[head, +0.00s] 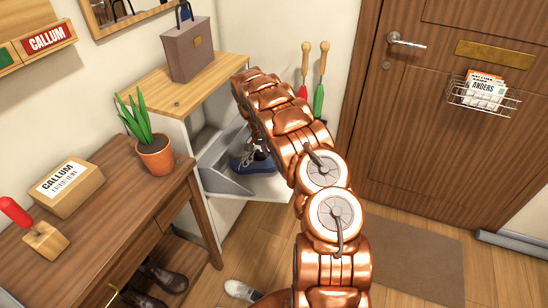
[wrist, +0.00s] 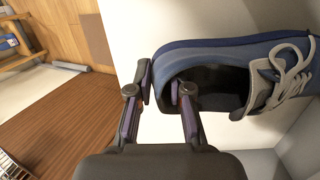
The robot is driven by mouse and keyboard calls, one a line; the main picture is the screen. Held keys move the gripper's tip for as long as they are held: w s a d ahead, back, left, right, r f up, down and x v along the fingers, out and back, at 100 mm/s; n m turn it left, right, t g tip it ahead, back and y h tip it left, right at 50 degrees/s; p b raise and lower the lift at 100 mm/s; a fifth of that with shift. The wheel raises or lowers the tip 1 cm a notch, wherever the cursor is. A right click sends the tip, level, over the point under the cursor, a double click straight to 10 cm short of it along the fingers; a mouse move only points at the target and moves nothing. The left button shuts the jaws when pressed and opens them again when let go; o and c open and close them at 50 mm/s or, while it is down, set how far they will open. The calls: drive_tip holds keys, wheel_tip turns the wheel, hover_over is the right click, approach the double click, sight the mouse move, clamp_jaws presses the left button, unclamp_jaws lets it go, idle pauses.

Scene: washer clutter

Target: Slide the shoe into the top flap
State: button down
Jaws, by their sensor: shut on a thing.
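The blue shoe (wrist: 225,52) with grey laces fills the upper right of the wrist view, its dark opening facing me. My gripper (wrist: 162,88) is shut on the heel wall, one finger inside the opening and one outside. In the head view the shoe (head: 241,160) is at the open, tilted top flap (head: 212,158) of the white cabinet, partly hidden by my arm. The shoe overlaps the flap's inside; I cannot tell whether it touches the bottom. My gripper (head: 260,155) is mostly hidden there.
A bag (head: 187,52) stands on the cabinet's wooden top (head: 160,88). A potted plant (head: 155,155) and a box (head: 67,188) stand on the table at left. A pale shoe (head: 241,291) lies on the floor. A door with a wire basket (head: 484,97) is at right.

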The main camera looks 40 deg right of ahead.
drive_tip(key=c, duration=1)
unclamp_jaws()
drive_tip(key=v, duration=1.2)
idle(0.6)
